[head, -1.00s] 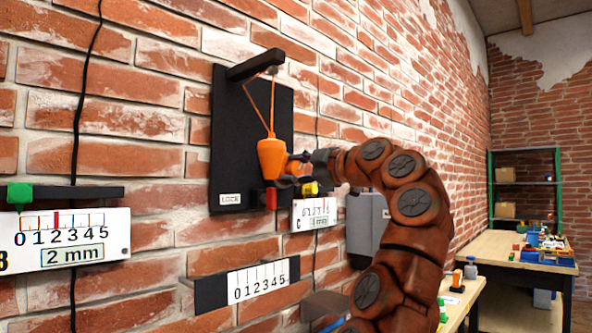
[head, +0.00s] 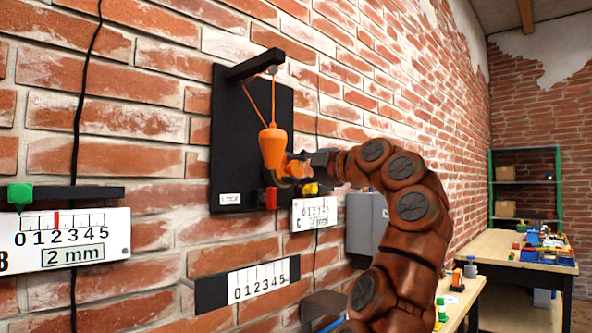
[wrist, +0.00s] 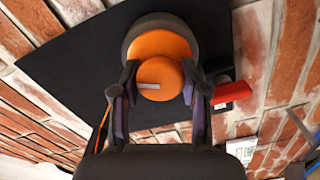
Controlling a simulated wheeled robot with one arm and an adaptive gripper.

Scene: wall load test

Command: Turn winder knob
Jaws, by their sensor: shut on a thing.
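The orange round winder knob (wrist: 160,72) is in the middle of the wrist view, with a pale mark on its face and a larger dark-rimmed orange disc behind it. My gripper (wrist: 159,84) has one finger on each side of the knob and is shut on it. In the head view my gripper (head: 297,176) is at the right edge of the black wall board (head: 226,120) and partly hides the knob. An orange weight (head: 272,146) hangs on an orange cord from the black arm at the board's top.
A red lever (head: 271,198) sits low on the board, close to my gripper; it also shows in the wrist view (wrist: 232,92). A number scale (head: 262,281) is below. Another scale (head: 62,238) is at left. A grey box (head: 367,222) is right, behind my arm.

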